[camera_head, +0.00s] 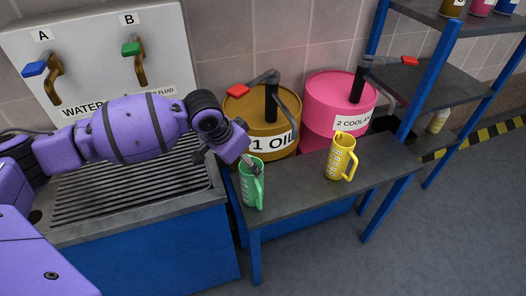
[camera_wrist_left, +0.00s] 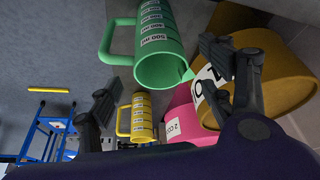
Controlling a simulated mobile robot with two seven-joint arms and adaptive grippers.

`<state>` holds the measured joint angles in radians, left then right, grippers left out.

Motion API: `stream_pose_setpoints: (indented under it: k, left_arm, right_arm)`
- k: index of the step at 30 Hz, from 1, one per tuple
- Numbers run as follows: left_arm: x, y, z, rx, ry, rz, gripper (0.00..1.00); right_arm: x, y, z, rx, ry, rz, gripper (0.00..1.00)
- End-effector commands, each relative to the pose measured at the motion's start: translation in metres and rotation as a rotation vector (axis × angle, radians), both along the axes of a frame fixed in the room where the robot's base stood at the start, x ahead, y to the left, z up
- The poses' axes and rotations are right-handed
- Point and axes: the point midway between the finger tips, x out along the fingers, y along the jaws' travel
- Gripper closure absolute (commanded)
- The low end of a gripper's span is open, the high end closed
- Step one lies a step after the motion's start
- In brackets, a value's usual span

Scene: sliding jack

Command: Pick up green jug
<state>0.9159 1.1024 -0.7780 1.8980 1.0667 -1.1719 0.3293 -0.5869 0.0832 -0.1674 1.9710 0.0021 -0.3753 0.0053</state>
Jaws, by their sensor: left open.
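The green jug (camera_head: 250,190) stands upright on the left end of the grey bench (camera_head: 300,188), its handle on the right side. My left gripper (camera_head: 247,163) is at the jug's upper rim and partly covers it. In the left wrist view the green jug (camera_wrist_left: 160,45) appears tilted, with its open mouth facing the camera and its measuring marks showing. My left gripper (camera_wrist_left: 160,72) is open there, its two fingers spread apart, with the jug's body beyond the gap between them. I cannot tell whether a finger touches it. My right gripper is in neither view.
A yellow jug (camera_head: 340,160) stands farther right on the bench. Behind are a brown oil drum (camera_head: 248,112) and a pink coolant drum (camera_head: 335,95) with pump handles. A sink with a grate (camera_head: 130,185) adjoins on the left. A shelf rack (camera_head: 440,85) stands right.

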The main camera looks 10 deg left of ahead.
Motion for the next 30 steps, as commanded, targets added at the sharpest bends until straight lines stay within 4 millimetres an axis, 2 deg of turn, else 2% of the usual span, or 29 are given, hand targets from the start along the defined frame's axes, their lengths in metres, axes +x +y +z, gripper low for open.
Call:
stream_pose_setpoints:
  k: [7, 17, 30]
  left_arm:
    - [0.011, -0.011, -0.033, -0.001, -0.001, 0.0, 0.26]
    - [0.014, -0.012, -0.038, 0.001, -0.005, -0.001, 0.27]
    - [0.014, -0.012, -0.039, 0.001, -0.003, -0.001, 0.85]
  right_arm:
    - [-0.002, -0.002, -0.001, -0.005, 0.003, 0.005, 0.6]
    - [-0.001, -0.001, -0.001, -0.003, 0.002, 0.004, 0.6]
    - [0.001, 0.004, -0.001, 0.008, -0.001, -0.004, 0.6]
